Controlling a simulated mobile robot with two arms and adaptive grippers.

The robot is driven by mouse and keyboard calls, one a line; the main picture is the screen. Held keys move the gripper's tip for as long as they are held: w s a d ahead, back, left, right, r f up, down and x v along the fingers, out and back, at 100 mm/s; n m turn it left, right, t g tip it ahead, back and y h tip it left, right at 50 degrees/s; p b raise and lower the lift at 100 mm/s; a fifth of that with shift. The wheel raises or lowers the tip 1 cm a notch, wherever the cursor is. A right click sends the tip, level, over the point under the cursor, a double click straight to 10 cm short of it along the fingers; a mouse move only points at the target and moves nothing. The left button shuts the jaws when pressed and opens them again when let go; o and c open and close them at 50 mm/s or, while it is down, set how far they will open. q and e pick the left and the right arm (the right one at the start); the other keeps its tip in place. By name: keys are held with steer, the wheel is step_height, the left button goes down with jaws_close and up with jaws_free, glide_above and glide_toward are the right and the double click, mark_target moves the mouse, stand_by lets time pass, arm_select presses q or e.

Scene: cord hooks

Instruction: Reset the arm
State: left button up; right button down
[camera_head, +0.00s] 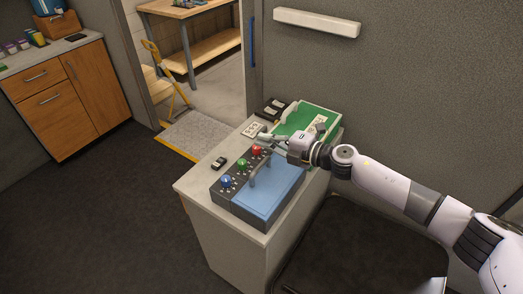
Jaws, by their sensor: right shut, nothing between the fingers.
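My right arm comes in from the right edge and reaches over the grey cabinet (226,239). My right gripper (264,137) is shut and empty. It is held above the cabinet top, between a dark box with a blue lid (272,190) and a green case (318,112). Whether it touches anything below is too small to tell. The box has a blue, a green and a red knob along its left side and a grey handle on the lid. My left gripper is not in view.
A small black object (218,163) lies on the cabinet's left part. A black chair-like surface (362,262) is in front, below my right arm. A wooden drawer cabinet (62,97) stands at left. An open doorway shows a workbench (190,10). The dark floor at left is clear.

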steer(key=s+a+r+m+t+h, duration=0.25)
steer(key=s+m+t, duration=0.3)
steer(key=m, duration=0.45)
steer(key=s+d+f+m+g+h, duration=0.2)
steer(key=s+d+f+m+h, duration=0.75)
steer(key=d+m, duration=0.4)
steer(key=s+d+f+m+g+h, duration=0.15)
steer(key=s+d+f+g, duration=0.35)
steer(key=s, duration=0.7)
steer(key=s+d+f+m+g, duration=0.35)
steer(key=s+d, duration=0.35)
steer(key=s, duration=0.5)
step_height(320, 180, down, 29)
steer(key=s+b, duration=0.1)
steer(key=b, duration=0.2)
arm_select(q)
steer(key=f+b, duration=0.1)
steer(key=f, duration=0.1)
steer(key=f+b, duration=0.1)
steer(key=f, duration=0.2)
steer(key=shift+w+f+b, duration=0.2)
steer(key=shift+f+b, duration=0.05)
steer(key=shift+b, duration=0.05)
arm_select(e)
steer(key=s+d+f+g, duration=0.2)
steer(key=s+f, duration=1.5)
steer(key=f, duration=0.2)
steer(key=shift+d+n, duration=0.4)
steer(key=shift+n, duration=0.05)
